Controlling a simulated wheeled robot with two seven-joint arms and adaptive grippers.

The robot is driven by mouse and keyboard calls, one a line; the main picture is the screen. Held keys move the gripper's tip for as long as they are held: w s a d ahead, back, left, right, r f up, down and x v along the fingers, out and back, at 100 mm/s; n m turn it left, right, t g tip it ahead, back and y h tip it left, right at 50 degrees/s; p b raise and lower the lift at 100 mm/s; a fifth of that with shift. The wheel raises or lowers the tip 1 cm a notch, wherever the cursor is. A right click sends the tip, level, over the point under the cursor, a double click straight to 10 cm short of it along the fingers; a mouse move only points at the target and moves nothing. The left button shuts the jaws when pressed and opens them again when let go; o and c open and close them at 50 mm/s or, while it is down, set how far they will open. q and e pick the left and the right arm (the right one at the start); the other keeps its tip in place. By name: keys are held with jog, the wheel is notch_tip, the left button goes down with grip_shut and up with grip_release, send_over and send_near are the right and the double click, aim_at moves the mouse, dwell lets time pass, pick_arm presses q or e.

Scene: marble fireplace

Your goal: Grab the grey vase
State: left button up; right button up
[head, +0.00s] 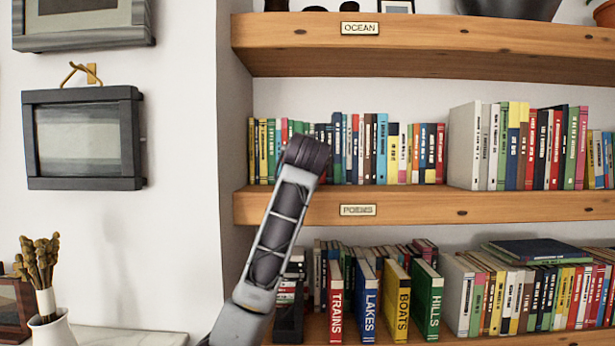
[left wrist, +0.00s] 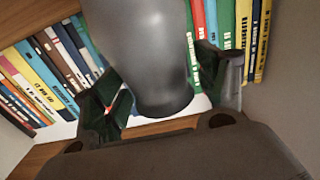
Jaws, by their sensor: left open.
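The grey vase (left wrist: 150,45) is smooth and fills the upper middle of the left wrist view. Its top is cut off by the picture edge, and its narrower end shows near the middle. My left gripper (left wrist: 160,80) is open, with one finger on each side of the vase. I cannot tell whether either finger touches it. In the head view my left arm rises in front of the bookshelf, and its fingers and the vase are hidden behind it. My right gripper is in neither view.
Several books (left wrist: 45,75) stand behind the vase. Wooden shelves (head: 400,207) hold rows of books, close beside the alcove wall (head: 235,110). Framed pictures (head: 83,138) hang at the left. A white vase with dried stems (head: 52,330) stands at the lower left.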

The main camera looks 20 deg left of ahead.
pick_arm(q)
grip_shut()
dwell(0.6)
jog(key=shift+r, duration=0.2)
notch_tip(320, 180, up, 10)
jog(key=b, duration=0.1)
jog(key=shift+f, duration=0.15)
dwell(0.7)
dwell(0.5)
